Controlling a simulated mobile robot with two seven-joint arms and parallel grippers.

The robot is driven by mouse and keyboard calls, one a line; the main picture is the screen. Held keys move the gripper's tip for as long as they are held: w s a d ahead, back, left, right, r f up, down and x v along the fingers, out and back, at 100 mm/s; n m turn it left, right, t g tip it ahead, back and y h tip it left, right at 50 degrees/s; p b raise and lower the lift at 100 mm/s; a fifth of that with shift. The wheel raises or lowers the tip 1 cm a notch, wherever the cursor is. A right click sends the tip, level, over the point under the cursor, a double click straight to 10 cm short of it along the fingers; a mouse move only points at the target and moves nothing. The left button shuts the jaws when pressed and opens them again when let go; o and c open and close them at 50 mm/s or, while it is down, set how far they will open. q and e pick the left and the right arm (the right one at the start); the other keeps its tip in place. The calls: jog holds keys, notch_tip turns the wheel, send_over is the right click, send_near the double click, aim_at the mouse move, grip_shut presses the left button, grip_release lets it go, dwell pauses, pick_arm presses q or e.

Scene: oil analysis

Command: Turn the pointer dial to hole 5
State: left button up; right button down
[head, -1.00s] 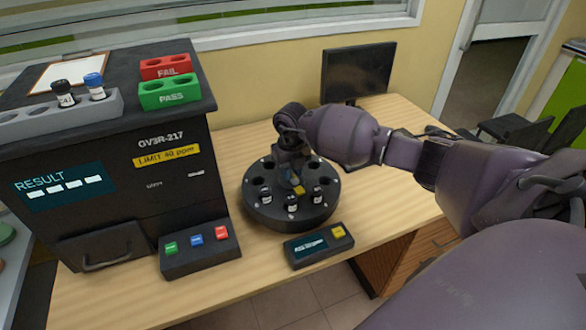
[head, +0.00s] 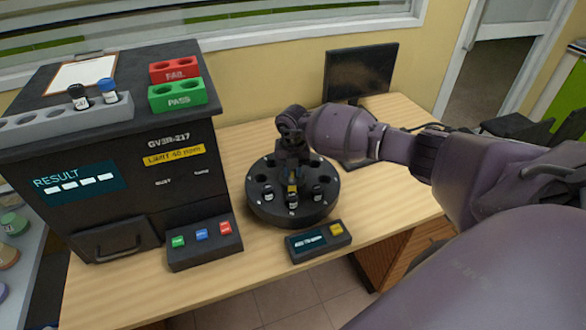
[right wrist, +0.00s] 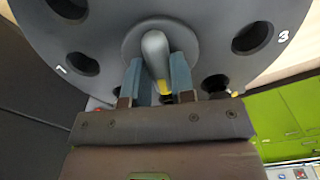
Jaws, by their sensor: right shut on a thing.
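A round dark carousel (head: 262,211) stands on the table with a ring of holes and three vials, including the front-middle vial (head: 293,196), at its front side. Its central pointer dial shows a yellow tip (head: 292,187), which points toward the front-middle vial. My right gripper (head: 291,163) reaches down onto the dial from above. In the right wrist view, its two blue-grey fingers stand on either side of the grey pointer knob (right wrist: 156,50), shut on it. A hole on the right carries the number 3 (right wrist: 283,36); the 5 is not readable. My left gripper is out of view.
The analyser (head: 130,150) stands at the left, with a button panel (head: 205,245) in front. A small display box (head: 318,240) with a yellow button sits before the carousel. A monitor (head: 358,75) is behind.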

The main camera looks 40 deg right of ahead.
aim_at(293, 170)
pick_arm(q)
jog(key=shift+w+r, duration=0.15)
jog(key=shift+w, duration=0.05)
pick_arm(e)
jog(key=c, duration=1)
grip_release()
jog(key=shift+o, duration=0.2)
notch_tip(293, 170, up, 9)
jog(key=shift+r+p, duration=0.15)
jog(key=shift+p, duration=0.25)
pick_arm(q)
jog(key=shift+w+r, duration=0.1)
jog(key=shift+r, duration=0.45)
pick_arm(e)
jog(key=shift+r, duration=0.8)
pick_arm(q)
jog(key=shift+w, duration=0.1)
